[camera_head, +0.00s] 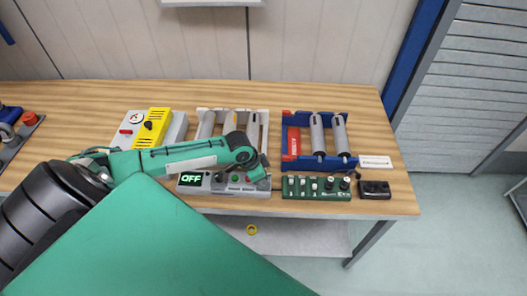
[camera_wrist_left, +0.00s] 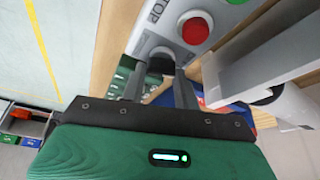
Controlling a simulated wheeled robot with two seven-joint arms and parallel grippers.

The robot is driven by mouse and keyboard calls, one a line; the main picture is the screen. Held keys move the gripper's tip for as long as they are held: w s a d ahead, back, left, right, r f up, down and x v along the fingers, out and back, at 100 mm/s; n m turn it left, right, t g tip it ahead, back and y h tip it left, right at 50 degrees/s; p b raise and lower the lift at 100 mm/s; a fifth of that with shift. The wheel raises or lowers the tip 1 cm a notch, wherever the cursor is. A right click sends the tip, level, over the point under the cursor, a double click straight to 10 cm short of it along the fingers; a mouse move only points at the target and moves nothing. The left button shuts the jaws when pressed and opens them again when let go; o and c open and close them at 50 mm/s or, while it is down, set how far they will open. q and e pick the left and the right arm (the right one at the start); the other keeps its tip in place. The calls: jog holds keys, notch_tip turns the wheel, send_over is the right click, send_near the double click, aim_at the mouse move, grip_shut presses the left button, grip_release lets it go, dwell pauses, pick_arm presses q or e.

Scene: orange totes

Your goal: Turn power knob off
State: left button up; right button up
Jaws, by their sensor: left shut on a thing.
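The grey control panel (camera_head: 225,190) sits at the table's front edge, and its display (camera_head: 191,179) reads OFF in green. My left arm reaches over it from the left. My left gripper (camera_head: 259,176) points down at the panel's right end. In the left wrist view, my left gripper's fingers (camera_wrist_left: 160,72) are shut on a dark power knob (camera_wrist_left: 161,61), which is partly hidden between them. A red stop button (camera_wrist_left: 195,28) is beside the knob on the same panel (camera_wrist_left: 150,42). My right gripper is not in view.
A green switch panel (camera_head: 316,187) and a small black box (camera_head: 374,190) lie to the right. Behind stand a blue roller frame (camera_head: 288,133), a whitish roller frame (camera_head: 205,127) and a yellow box (camera_head: 153,128). The wooden table (camera_head: 330,94) is clear at the back.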

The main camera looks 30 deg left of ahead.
pick_arm(q)
jog(key=n+y+p, duration=0.1)
jog(key=n+p, duration=0.2)
jog(key=shift+r+t, duration=0.2)
jog(key=shift+t, duration=0.1)
jog(key=shift+f+n+y+p, duration=0.15)
jog(key=shift+n+y+p, duration=0.25)
jog(key=shift+n+p, duration=0.65)
jog(key=o, duration=1)
